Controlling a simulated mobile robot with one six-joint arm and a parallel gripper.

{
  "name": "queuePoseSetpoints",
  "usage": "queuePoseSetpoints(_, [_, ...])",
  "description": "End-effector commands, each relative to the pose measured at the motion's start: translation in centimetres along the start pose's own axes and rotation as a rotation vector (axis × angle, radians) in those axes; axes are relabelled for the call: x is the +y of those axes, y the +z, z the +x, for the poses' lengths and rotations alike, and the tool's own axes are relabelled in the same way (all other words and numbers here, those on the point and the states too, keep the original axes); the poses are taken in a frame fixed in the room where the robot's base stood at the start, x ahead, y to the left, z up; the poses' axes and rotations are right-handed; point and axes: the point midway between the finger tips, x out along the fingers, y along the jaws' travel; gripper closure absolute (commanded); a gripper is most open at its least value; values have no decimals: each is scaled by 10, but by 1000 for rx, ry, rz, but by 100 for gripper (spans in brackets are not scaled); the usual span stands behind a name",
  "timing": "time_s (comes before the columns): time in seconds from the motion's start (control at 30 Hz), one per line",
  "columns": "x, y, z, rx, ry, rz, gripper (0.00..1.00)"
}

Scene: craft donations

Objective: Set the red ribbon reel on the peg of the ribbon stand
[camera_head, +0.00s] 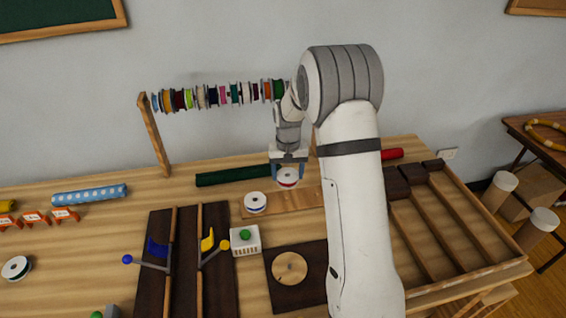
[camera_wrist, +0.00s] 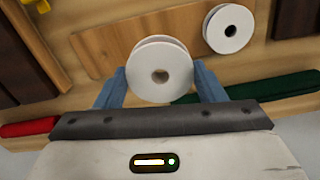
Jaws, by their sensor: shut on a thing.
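The red ribbon reel (camera_head: 288,177), with white flanges and a red band, is between the fingers of my gripper (camera_head: 289,168), above the back of the table. In the wrist view, its white face with a centre hole (camera_wrist: 160,76) sits between the blue fingers of my gripper (camera_wrist: 160,90). Its ribbon colour is hidden there. A round wooden disc (camera_head: 281,276) with a small dark mark at its middle lies on a dark square mat at the front; it may be the ribbon stand, but I cannot tell. No peg shows clearly.
A blue-banded white reel (camera_head: 256,202) lies on a wooden board (camera_head: 300,202), left of the held reel. A rack of spools (camera_head: 220,96) stands behind. A white box with a green knob (camera_head: 245,240) and an empty divided tray (camera_head: 450,235) flank the mat.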

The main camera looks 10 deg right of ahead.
Motion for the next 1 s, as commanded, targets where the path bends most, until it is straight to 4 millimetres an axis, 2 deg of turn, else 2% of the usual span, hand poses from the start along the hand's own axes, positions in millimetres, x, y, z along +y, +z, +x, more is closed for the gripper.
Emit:
queuePoseSetpoints(0.27, [-2,0,11,0,0,-4,62])
queuePoseSetpoints(1.0, [-2,1,76,-1,0,-5,62])
